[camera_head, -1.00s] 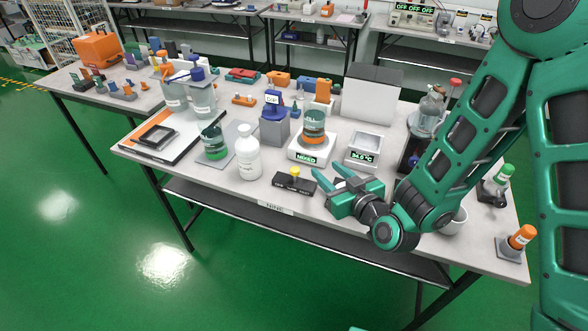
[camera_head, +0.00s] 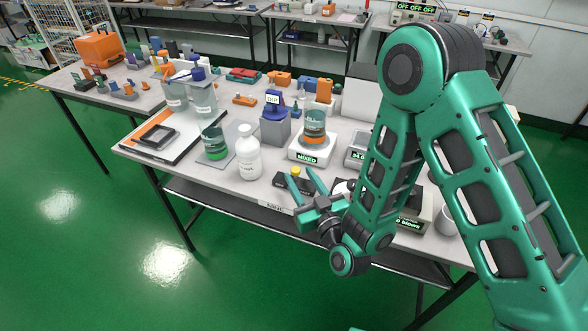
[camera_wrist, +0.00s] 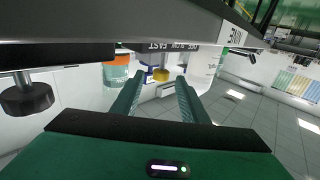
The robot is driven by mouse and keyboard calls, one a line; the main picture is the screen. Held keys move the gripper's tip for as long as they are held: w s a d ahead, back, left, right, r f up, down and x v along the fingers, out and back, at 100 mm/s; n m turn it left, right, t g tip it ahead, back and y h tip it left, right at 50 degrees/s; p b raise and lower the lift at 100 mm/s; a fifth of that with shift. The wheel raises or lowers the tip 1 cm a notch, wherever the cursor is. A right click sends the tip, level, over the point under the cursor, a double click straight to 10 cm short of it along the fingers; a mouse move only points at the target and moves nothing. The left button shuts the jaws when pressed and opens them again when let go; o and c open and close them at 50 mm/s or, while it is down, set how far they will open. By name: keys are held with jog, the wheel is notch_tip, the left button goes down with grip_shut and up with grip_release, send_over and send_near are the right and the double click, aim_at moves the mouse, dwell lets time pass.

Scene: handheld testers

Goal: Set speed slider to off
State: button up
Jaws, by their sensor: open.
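The fingers also show in the wrist view (camera_wrist: 158,82), one on each side of the knob. I cannot tell whether they touch it. My gripper partly hides the box's right part.
A white bottle (camera_head: 249,158) stands left of the slider. Behind it are a grey block with a blue top (camera_head: 274,128) and a stirrer reading "MIXED" (camera_head: 306,158) carrying a beaker (camera_head: 314,128). My arm covers the table's right side.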

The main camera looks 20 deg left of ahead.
aim_at(298, 173)
jog(key=shift+x, duration=2)
